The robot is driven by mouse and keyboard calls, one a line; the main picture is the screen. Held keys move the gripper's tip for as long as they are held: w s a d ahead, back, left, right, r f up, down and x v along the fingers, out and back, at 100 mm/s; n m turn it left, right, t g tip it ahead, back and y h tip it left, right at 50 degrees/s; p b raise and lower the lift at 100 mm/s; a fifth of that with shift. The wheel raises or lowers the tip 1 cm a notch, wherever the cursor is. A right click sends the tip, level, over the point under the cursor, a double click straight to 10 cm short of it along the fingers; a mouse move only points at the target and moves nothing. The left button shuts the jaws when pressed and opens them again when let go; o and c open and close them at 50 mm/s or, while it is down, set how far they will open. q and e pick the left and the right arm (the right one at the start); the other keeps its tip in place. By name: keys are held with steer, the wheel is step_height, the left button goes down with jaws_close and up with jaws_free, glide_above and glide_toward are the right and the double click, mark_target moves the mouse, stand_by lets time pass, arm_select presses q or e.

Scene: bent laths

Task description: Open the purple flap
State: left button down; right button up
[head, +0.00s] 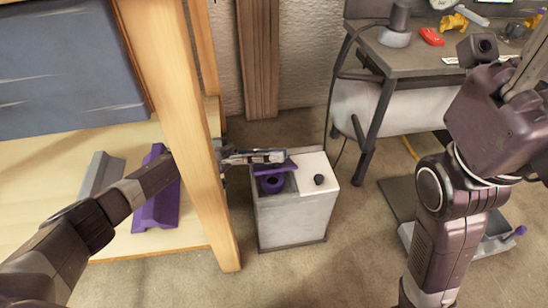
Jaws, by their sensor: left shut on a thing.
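A pale box (293,219) stands on the floor in the middle of the head view. Its top has an opening on the left, with a purple ring-shaped thing inside (272,184). The purple flap (288,167) shows at the back of this opening and looks tilted up. My left gripper (277,157) reaches in past a wooden post and is shut on the flap at its upper edge. The fingers partly hide the flap. My right arm stands at the right; its gripper (528,78) is cut off by the picture edge, and its fingers are unclear.
A wooden post (190,140) stands close to my left forearm. A shelf behind it holds a purple block (155,200) and a grey one (101,174). A black knob (319,180) sits on the box's white right half. A workbench (420,55) stands at the back right.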

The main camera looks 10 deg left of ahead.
stand_by(0.4)
arm_select(q)
steer(key=c, duration=1.8)
jaws_free()
steer(key=shift+c, duration=0.2)
steer(key=shift+a, duration=0.15)
steer(key=v, duration=1.1)
steer(key=shift+a, duration=0.35)
